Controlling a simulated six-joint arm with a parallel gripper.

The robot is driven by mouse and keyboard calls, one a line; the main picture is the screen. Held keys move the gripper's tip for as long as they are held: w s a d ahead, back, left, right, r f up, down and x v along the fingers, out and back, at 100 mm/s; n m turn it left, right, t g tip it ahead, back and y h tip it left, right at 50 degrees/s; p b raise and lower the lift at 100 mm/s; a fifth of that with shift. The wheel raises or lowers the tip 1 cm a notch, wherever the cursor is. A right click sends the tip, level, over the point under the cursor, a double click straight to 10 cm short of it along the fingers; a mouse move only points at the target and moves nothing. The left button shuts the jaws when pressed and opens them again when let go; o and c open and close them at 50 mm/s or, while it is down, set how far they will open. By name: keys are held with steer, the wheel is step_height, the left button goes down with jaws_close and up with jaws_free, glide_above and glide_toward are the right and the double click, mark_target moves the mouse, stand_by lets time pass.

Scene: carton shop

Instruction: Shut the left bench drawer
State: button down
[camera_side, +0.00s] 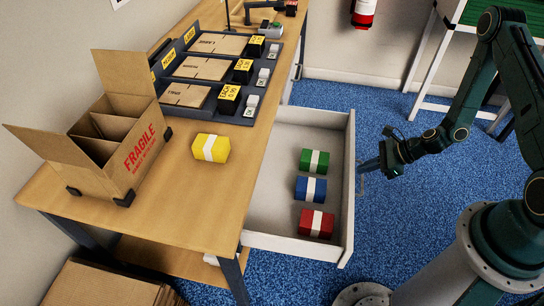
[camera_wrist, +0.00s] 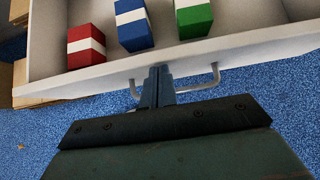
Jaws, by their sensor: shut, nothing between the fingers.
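The left bench drawer (camera_side: 265,228) is pulled out from the bench. It holds a green block (camera_side: 314,161), a blue block (camera_side: 310,189) and a red block (camera_side: 316,223), each with a white band. My gripper (camera_side: 364,166) is at the outer side of the drawer front, near its middle. In the wrist view the shut fingers (camera_wrist: 157,72) point at the drawer front (camera_wrist: 112,74), between the two ends of its handle (camera_wrist: 215,76). They look very close to the front; I cannot tell whether they touch it.
On the bench top (camera_side: 205,205) stand an open carton (camera_side: 112,150) marked FRAGILE, a yellow block (camera_side: 210,148) and a dark tray (camera_side: 237,118) with flat cartons. A red extinguisher (camera_side: 363,12) hangs on the back wall. Blue floor (camera_side: 395,220) is clear beside the drawer.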

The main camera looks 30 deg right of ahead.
steer(key=shift+w+a, duration=0.1)
stand_by(0.3)
steer(key=w+a, duration=1.6)
steer(key=shift+w+a, duration=0.15)
stand_by(0.4)
steer(key=s+d+f+v, duration=0.1)
steer(key=f+v, duration=0.1)
steer(key=v, duration=1.1)
steer(key=shift+d, duration=0.2)
steer(key=shift+w+d+f, duration=0.15)
steer(key=shift+w+d, duration=0.05)
steer(key=shift+d, duration=0.15)
steer(key=shift+w+d+f, duration=0.15)
steer(key=shift+d+f, duration=0.05)
steer(key=shift+d, duration=0.2)
